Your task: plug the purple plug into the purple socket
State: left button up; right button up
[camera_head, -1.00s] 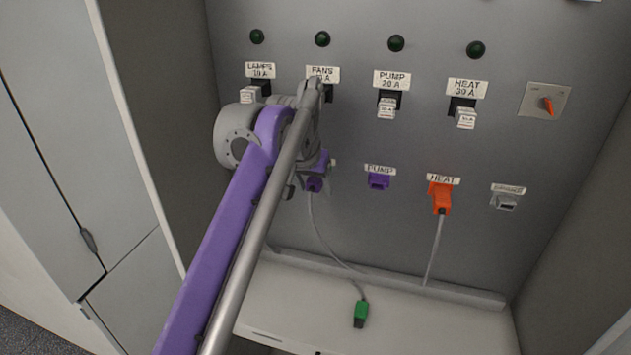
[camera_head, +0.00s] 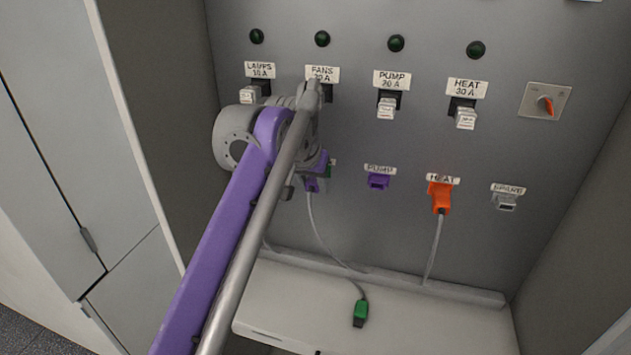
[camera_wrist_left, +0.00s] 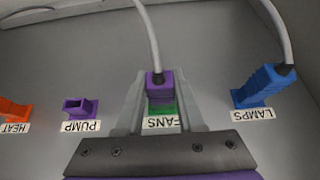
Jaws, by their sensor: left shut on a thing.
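My left gripper (camera_head: 316,170) is shut on the purple plug (camera_head: 312,186); my wrist hides much of it in the head view. In the left wrist view the purple plug (camera_wrist_left: 158,86) sits between the fingers, with a grey cable from its back. It is right at the green socket (camera_wrist_left: 162,108) labelled FANS; I cannot tell whether it is seated in it or just in front. The purple socket (camera_head: 378,181) labelled PUMP is empty, one place right of FANS in the head view. It also shows in the left wrist view (camera_wrist_left: 79,107). My right gripper is not in view.
An orange plug (camera_head: 440,197) is in the HEAT socket, and a blue plug (camera_wrist_left: 262,86) is at LAMPS. The grey spare socket (camera_head: 505,202) is empty. Breaker switches (camera_head: 387,106) line the panel above.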

pick_arm(q)
jog(key=shift+s+a+b, duration=0.25)
jog(key=shift+s+a, duration=0.05)
jog(key=shift+s, duration=0.6)
jog(key=shift+s+a+b, duration=0.2)
jog(key=shift+s+a, duration=0.05)
jog(key=shift+s, duration=0.65)
jog(key=shift+s+a+b, duration=0.25)
jog(key=shift+s+a, duration=0.05)
jog(key=shift+s, duration=0.6)
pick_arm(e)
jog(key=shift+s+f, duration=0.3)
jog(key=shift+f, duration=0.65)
pick_arm(q)
jog(key=s+d+p, duration=0.3)
jog(key=s+d, duration=0.4)
jog(key=d, duration=0.4)
jog(key=shift+w+d, duration=0.35)
jog(key=shift+w, duration=0.55)
jog(key=shift+w+d, duration=0.35)
jog(key=shift+w, duration=0.55)
jog(key=shift+w+d, duration=0.35)
jog(key=shift+w, duration=0.55)
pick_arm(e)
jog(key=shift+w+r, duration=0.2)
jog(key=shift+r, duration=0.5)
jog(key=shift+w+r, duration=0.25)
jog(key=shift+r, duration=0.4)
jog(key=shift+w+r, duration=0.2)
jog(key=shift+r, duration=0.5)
